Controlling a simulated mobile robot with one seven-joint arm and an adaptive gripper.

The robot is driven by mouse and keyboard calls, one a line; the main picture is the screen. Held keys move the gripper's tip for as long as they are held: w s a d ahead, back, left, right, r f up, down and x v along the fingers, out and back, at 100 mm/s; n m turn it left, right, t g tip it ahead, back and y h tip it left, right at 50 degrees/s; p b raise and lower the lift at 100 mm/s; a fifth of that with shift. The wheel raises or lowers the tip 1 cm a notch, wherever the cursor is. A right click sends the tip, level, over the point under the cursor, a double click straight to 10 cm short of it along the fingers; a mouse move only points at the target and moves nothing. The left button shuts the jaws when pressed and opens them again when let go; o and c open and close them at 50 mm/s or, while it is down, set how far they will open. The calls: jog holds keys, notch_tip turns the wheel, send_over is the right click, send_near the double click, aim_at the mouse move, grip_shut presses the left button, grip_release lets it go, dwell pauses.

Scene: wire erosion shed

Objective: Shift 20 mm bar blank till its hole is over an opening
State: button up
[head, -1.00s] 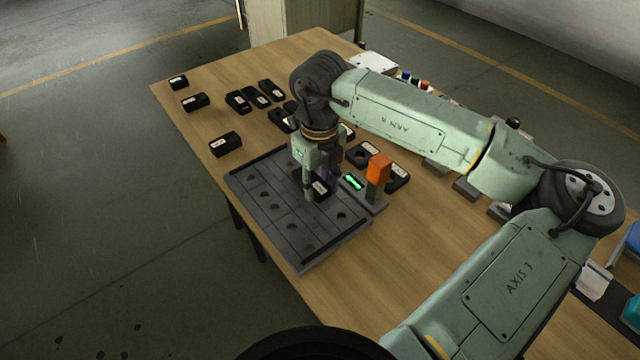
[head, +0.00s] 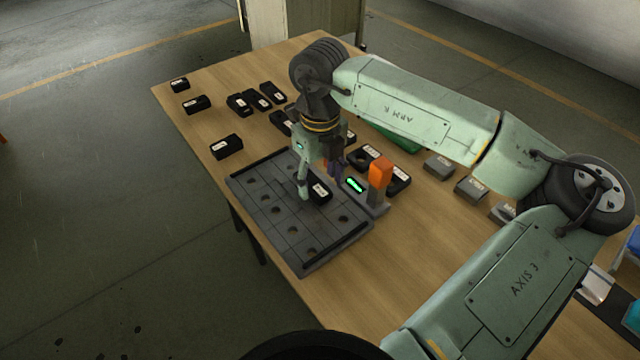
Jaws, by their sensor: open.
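A grey fixture plate (head: 270,215) with rows of round openings and a grid of lines lies on the near left part of the table. A black block with a white label (head: 319,191) sits on the plate's right part; the label is too small to read, and I cannot tell whether it is the 20 mm bar blank. My gripper (head: 317,182) points down at this block and is open, with one finger on the block's left side. The other finger is partly hidden, and contact cannot be told. The block's hole is not visible, nor is any opening under it.
An orange-topped post (head: 380,172) and a green-lit indicator (head: 354,185) stand just right of the plate. Several black labelled blocks lie behind it, one (head: 227,146) near its upper left. Grey blocks (head: 438,166) lie to the right. The plate's left and front parts are clear.

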aim_at(320, 191)
notch_tip(320, 191, up, 10)
jog(key=shift+f, duration=0.15)
dwell(0.6)
